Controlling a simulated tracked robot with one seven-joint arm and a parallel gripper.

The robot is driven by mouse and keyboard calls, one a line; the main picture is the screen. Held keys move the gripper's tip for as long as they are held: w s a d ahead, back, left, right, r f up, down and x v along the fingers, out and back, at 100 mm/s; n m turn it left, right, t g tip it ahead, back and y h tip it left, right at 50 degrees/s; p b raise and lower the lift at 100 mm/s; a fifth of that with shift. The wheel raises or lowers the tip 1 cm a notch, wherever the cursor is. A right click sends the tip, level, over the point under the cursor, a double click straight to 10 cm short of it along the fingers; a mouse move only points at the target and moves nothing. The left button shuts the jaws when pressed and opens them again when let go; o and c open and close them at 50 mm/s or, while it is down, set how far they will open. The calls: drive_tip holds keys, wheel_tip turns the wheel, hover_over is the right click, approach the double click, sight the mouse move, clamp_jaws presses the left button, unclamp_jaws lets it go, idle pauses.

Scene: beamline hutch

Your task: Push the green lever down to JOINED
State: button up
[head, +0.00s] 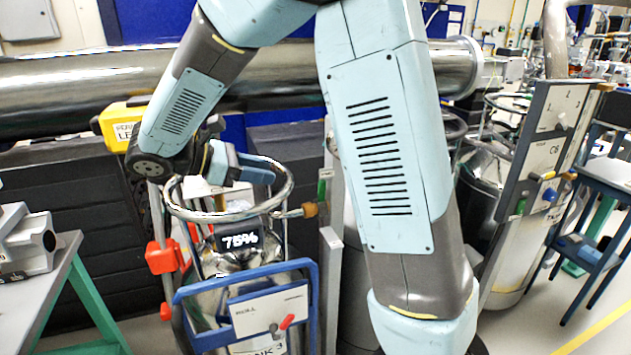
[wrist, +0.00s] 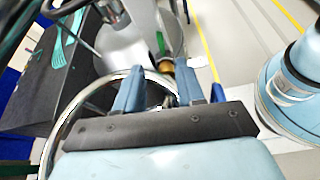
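A small green piece (head: 322,188), which may be the green lever, shows on a narrow grey post just right of the tank's ring. A brown-gold knob (head: 309,209) sits just below it. The wrist view also shows the green strip (wrist: 160,43) and the knob (wrist: 167,66), seen beyond and between my fingers. My gripper (head: 262,172) is above the ring, left of the green piece and apart from it. In the wrist view its blue fingers (wrist: 160,72) are spread with nothing held. I cannot read the word JOINED anywhere.
A metal ring (head: 180,208) tops a shiny tank with a 75% display (head: 240,240) and a blue frame (head: 315,300). A red fitting (head: 163,257) is at its left. A grey panel (head: 545,150) with small levers stands right. A steel pipe (head: 60,88) runs behind.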

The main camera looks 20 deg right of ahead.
hover_over(321, 198)
drive_tip(key=a, duration=0.2)
wheel_tip(321, 198, down, 5)
drive_tip(key=shift+d+f, duration=0.1)
drive_tip(key=shift+c, duration=0.2)
clamp_jaws()
idle(0.5)
